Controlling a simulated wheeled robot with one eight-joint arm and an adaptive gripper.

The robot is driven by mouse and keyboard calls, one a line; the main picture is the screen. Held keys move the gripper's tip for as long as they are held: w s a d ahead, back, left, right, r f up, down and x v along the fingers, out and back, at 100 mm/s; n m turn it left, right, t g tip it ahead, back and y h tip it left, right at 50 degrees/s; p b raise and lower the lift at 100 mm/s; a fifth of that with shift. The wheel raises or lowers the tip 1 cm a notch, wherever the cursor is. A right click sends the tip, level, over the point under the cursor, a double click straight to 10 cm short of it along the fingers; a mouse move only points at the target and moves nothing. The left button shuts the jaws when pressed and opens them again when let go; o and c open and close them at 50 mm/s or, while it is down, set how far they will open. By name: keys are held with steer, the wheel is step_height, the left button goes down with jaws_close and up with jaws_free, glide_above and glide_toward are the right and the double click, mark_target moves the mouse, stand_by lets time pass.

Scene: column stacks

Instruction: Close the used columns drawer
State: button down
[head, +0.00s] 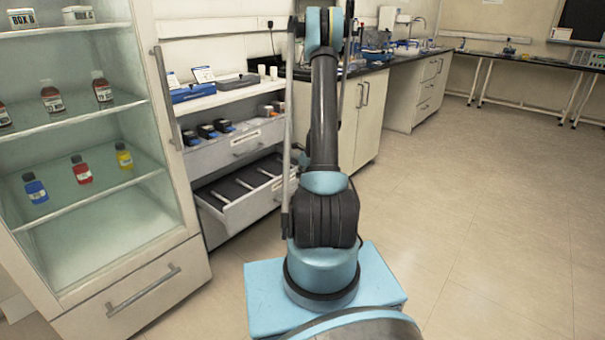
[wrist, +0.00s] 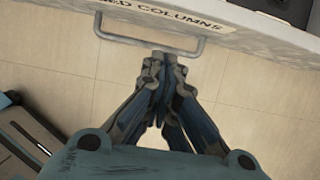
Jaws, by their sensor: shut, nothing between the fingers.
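The used columns drawer (head: 262,207) is the lower drawer of the white cabinet left of my arm in the head view. It is pulled out, with a dark inside and several pale columns lying in it. In the wrist view its white front (wrist: 240,34) crosses the top, with a label partly cut off, reading "ED COLUMNS" (wrist: 165,14). Its grey bar handle (wrist: 130,42) hangs below the label. My gripper (wrist: 164,58) is shut and empty, its fingertips overlapping the handle bar in the picture; I cannot tell whether they touch. In the head view my gripper is hidden.
Above is another drawer front (head: 230,150) with dark items behind it. A glass-shelved cabinet with bottles stands at the left, its lower drawer (head: 140,300) shut. A white cupboard (head: 368,115) stands behind my arm. The floor (head: 480,220) to the right is clear.

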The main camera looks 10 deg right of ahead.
mark_target(295, 173)
steer(key=shift+w+a+f, duration=0.15)
steer(key=shift+w+a, duration=0.5)
steer(key=shift+w, duration=0.25)
steer(key=shift+w+a+f, duration=0.15)
steer(key=shift+w+a, duration=0.45)
steer(key=shift+w, duration=0.25)
